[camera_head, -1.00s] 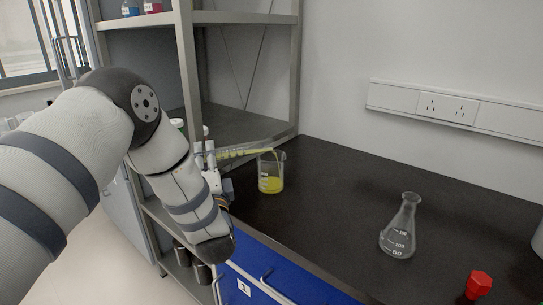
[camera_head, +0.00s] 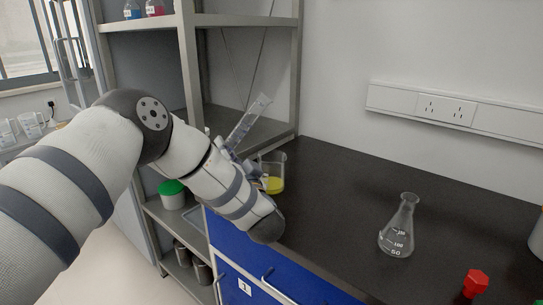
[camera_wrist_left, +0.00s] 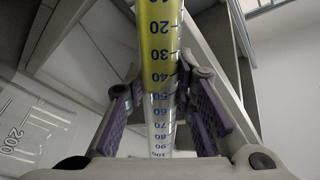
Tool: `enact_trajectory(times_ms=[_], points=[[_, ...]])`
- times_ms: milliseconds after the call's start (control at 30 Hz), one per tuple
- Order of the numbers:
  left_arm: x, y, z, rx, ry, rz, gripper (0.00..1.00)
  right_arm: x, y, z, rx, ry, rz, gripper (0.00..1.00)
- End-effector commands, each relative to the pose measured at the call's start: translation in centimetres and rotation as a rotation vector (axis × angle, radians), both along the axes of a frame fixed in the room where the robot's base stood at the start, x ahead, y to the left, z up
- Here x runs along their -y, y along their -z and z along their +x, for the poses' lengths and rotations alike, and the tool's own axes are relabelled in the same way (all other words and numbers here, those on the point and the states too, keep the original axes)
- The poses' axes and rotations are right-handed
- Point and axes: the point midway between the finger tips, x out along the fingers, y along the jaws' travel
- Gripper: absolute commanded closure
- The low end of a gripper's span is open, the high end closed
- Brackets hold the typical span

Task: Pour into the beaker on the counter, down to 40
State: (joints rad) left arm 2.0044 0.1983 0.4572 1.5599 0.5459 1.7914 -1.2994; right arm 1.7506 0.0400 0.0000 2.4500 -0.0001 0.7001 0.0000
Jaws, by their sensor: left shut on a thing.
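My left gripper (camera_head: 232,152) is shut around a clear graduated cylinder (camera_head: 250,118) above the counter's left end. The cylinder leans with its mouth up and to the right, and no stream leaves it. In the left wrist view the cylinder (camera_wrist_left: 162,45) shows yellow liquid, with its edge between the 40 and 50 marks. The glass beaker (camera_head: 279,167) stands upright on the dark counter (camera_head: 330,215), just right of the gripper, with yellow liquid in its lower part. My arm and gripper partly hide it. The beaker's 200 mark (camera_wrist_left: 14,137) shows in the left wrist view.
An Erlenmeyer flask (camera_head: 398,232) and a red hexagonal cap (camera_head: 476,283) stand on the counter to the right. A metal shelf rack (camera_head: 190,70) rises behind my arm. The counter between beaker and flask is clear.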

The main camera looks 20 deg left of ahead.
Motion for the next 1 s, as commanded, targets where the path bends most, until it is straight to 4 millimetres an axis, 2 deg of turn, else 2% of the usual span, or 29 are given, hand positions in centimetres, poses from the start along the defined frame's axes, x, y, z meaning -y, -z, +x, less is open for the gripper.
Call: enact_trajectory(times_ms=[200,400,600,800,1000], points=[[1.7,0.4,1.3,0.290,0.006,-0.458,1.00,0.0,0.3,-0.3,-0.012,0.000,0.000,0.60],[1.9,-3.6,1.5,0.327,0.006,-0.517,1.00,0.0,0.3,-0.4,-0.014,0.000,0.000,0.60],[2.2,-6.4,1.7,0.356,0.005,-0.569,1.00,0.0,0.3,-0.4,-0.015,0.000,0.000,0.60],[2.4,-7.6,1.8,0.370,0.004,-0.593,1.00,0.0,0.4,-0.4,-0.016,0.000,0.000,0.60],[2.4,-7.8,1.8,0.372,0.004,-0.596,1.00,0.0,0.3,-0.4,-0.016,0.000,0.000,0.60]])
